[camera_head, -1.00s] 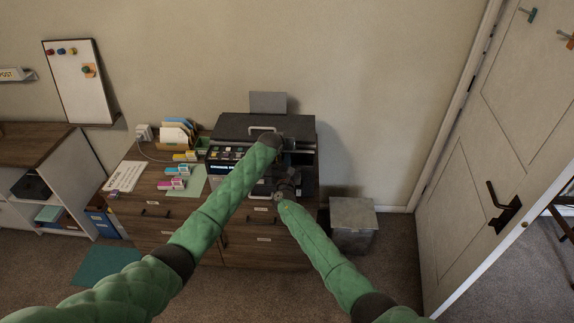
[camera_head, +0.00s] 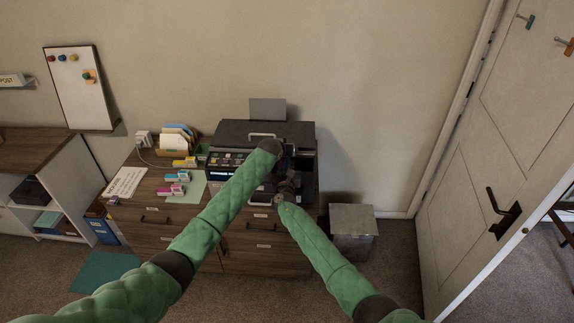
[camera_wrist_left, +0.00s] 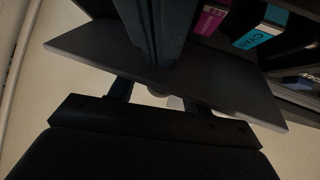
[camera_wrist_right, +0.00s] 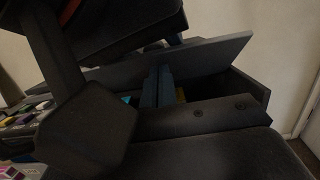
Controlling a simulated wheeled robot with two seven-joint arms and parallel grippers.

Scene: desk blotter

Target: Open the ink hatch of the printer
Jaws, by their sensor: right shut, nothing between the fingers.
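The dark printer (camera_head: 232,131) stands on the wooden cabinet, with a pale handle on its top. Its ink hatch panel (camera_wrist_right: 218,54) is tilted up from the body in the right wrist view, and it also shows in the left wrist view (camera_wrist_left: 85,45). Beside it are a magenta cartridge (camera_wrist_left: 210,18) and a cyan cartridge (camera_wrist_left: 262,28). My right gripper (camera_wrist_right: 158,82) is shut and empty, its fingers close against the panel; contact is unclear. My left gripper (camera_head: 285,158) is at the printer's right side, above the right one.
A grey bin (camera_head: 353,222) stands right of the cabinet. A door (camera_head: 475,150) is at the right.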

